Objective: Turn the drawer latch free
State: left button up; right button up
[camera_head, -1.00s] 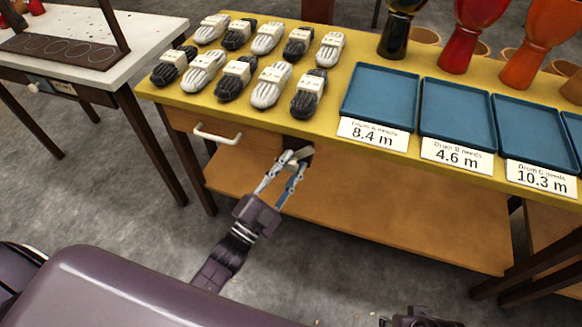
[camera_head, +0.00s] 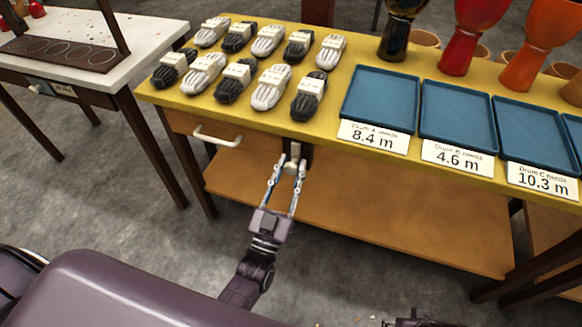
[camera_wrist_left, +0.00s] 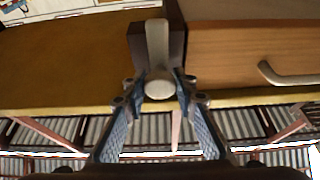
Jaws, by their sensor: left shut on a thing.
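The drawer latch is a pale knob with a short bar (camera_wrist_left: 156,45) on a dark block (camera_wrist_left: 142,42) under the table edge. It also shows in the head view (camera_head: 294,150), just right of the wooden drawer (camera_head: 255,142) with its white handle (camera_head: 217,138). In the left wrist view the latch bar stands upright. My left gripper (camera_head: 288,168) is shut on the latch, one finger on each side of its round end. A dark part at the bottom edge of the head view may be my right gripper (camera_head: 430,320); its fingers cannot be made out.
The yellow tabletop (camera_head: 335,103) bears several black and white bundles, blue trays (camera_head: 380,98) with labels, and goblet drums (camera_head: 464,35). A lower wooden shelf (camera_head: 400,215) lies below. A white-topped table (camera_head: 120,50) stands left.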

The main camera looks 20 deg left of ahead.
pick_arm(q)
jog(key=shift+f+n, duration=0.1)
jog(key=shift+n, duration=0.2)
jog(key=o, duration=1.1)
jog(key=v, duration=1.2)
